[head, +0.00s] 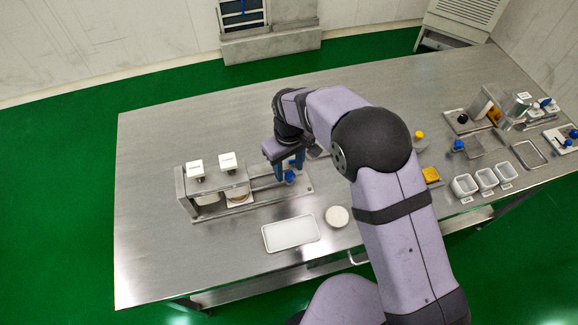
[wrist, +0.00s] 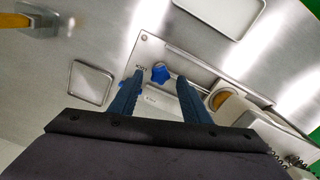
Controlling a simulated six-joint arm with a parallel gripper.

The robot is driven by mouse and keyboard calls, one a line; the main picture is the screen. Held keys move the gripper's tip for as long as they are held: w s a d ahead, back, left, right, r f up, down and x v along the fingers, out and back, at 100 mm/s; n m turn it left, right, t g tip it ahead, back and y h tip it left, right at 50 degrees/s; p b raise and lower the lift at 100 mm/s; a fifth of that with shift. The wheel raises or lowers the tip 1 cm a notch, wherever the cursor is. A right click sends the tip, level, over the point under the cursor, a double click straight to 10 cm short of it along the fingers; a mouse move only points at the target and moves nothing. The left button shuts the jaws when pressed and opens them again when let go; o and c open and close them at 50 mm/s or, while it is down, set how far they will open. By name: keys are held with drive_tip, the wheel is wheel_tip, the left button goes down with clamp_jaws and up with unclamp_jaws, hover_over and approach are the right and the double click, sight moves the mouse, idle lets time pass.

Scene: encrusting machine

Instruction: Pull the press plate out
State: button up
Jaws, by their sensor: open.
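The encrusting machine (head: 238,200) is a metal frame with two white-topped posts, at the left of the table in the head view. A blue star-shaped knob (head: 290,177) is at its right end; it also shows in the wrist view (wrist: 160,73). I take the light plate (wrist: 158,99) near this knob, seen between my fingers, to be the press plate, but cannot be sure. My gripper (head: 285,165) points down at that end with its blue fingers open. In the wrist view my gripper (wrist: 160,77) has a fingertip on each side of the knob; contact cannot be told.
A white tray (head: 291,233) and a round white piece (head: 337,216) lie in front of the machine. White tubs (head: 486,178) and other tools stand at the right. The table's left end is clear. A shallow square metal tray (wrist: 91,82) shows in the wrist view.

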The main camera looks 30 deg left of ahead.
drive_tip(key=shift+f, duration=0.65)
clamp_jaws()
drive_tip(key=w+d+b, duration=0.1)
drive_tip(key=w+d, duration=0.7)
drive_tip(key=shift+w+d, duration=0.35)
drive_tip(key=shift+w, duration=0.05)
drive_tip(key=shift+r, duration=0.1)
drive_tip(key=shift+w, duration=0.1)
unclamp_jaws()
drive_tip(key=shift+d, duration=0.1)
